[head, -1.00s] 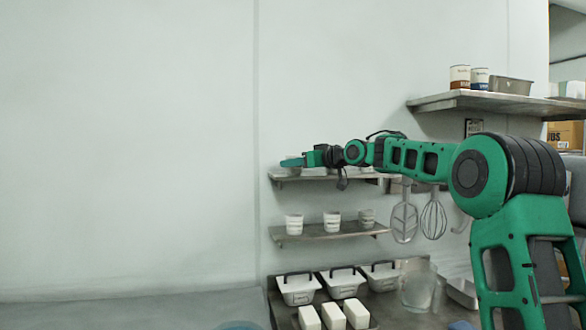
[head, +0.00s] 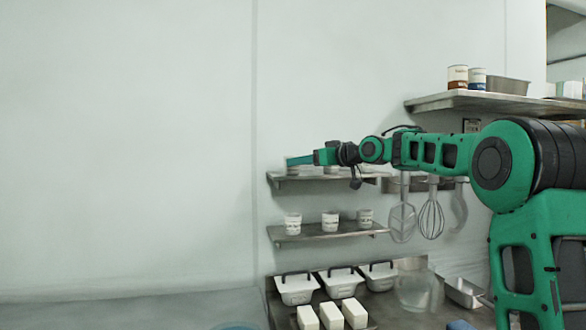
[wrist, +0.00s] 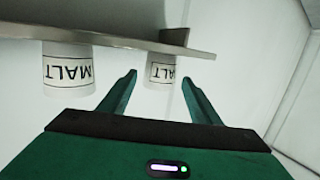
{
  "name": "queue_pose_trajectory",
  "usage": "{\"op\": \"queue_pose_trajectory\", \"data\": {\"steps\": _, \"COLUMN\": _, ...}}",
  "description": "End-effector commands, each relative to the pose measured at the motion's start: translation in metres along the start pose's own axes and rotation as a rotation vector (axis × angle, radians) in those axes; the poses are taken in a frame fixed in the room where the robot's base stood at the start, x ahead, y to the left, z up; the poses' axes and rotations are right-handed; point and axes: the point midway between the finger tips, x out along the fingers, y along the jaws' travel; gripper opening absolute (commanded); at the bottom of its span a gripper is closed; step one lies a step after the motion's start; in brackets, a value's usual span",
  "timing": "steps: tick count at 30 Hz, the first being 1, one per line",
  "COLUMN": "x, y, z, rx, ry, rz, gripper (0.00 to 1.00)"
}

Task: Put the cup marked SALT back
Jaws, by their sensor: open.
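My gripper (head: 290,161) is open, with its fingers pointing left at the upper wall shelf (head: 300,177). In the wrist view, which is upside down, a white cup (wrist: 160,70) shows between the open fingertips (wrist: 160,77), its dark lettering partly hidden by the picture angle. It seems to read MALT. A second white cup (wrist: 67,70), seemingly marked MALT, is left of the fingers. Both cups rest on the shelf (wrist: 110,38). I cannot make out any cup marked SALT. Whether the fingers touch the cup is not clear.
A lower shelf (head: 325,233) holds three white cups (head: 293,223), their labels too small to read. Whisks (head: 431,215) hang at the right. Handled tubs (head: 297,290) and white blocks (head: 331,315) stand on the counter. A higher shelf (head: 480,101) holds cans and a tray.

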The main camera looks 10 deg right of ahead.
Motion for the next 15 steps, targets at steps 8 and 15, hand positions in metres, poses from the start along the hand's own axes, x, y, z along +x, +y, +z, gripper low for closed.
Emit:
{"op": "queue_pose_trajectory", "data": {"steps": 8, "x": -0.05, "y": 0.001, "z": 0.0, "rx": 0.0, "ry": -0.001, "rz": 0.003, "gripper": 0.57}}
{"op": "queue_pose_trajectory", "data": {"steps": 15, "x": -0.067, "y": 0.001, "z": 0.0, "rx": 0.001, "ry": -0.001, "rz": 0.0, "gripper": 0.57}}
